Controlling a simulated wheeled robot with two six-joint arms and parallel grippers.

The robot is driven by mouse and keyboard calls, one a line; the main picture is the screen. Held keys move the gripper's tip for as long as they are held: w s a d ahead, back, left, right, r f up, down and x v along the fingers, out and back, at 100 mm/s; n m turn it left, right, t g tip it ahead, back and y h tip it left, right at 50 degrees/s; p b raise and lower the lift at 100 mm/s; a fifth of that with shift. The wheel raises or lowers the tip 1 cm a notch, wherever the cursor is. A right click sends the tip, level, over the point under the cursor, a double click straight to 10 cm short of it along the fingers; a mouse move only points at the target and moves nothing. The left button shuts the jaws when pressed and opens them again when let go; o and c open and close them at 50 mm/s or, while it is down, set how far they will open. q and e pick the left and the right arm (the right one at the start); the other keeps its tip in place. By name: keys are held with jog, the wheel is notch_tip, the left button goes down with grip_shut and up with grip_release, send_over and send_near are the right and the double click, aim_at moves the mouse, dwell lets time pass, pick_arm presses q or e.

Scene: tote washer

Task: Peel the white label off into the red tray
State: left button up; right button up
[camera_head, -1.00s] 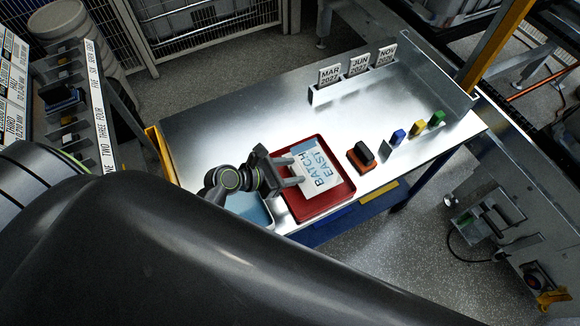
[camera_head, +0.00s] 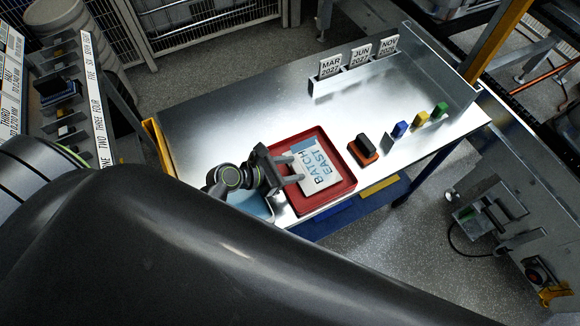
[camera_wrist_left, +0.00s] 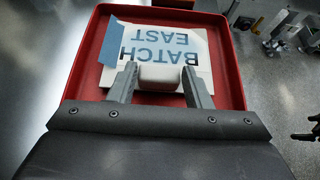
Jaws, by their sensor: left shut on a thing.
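The white label (camera_head: 318,181) carries blue "BATCH EAST" lettering and a blue strip along one edge. It is over or in the red tray (camera_head: 344,186); whether it touches the floor is unclear. My left gripper (camera_head: 297,170) reaches in from the left and is shut on the label's near side. In the left wrist view, a rounded white part (camera_wrist_left: 160,76) sits between the fingertips, and the label (camera_wrist_left: 197,48) spreads beyond them inside the tray (camera_wrist_left: 84,62). A dark pronged shape at that view's right edge may be my right gripper (camera_wrist_left: 304,130); its state is unclear.
An orange-and-black block (camera_head: 363,150) stands right of the tray, with several small coloured blocks (camera_head: 420,118) beyond. A rack of date cards (camera_head: 352,72) stands at the back. A blue tray (camera_head: 251,203) is partly hidden by the left gripper. The metal table's middle is clear.

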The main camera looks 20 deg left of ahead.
pick_arm(q)
jog(key=shift+f, duration=0.4)
jog(key=o, duration=1.3)
jog(key=shift+o, duration=0.2)
jog(key=shift+r, duration=0.15)
notch_tip(320, 180, up, 5)
jog(key=p, duration=0.5)
jog(key=shift+f+p, duration=0.2)
jog(key=shift+p, duration=0.1)
jog(key=shift+r, duration=1.1)
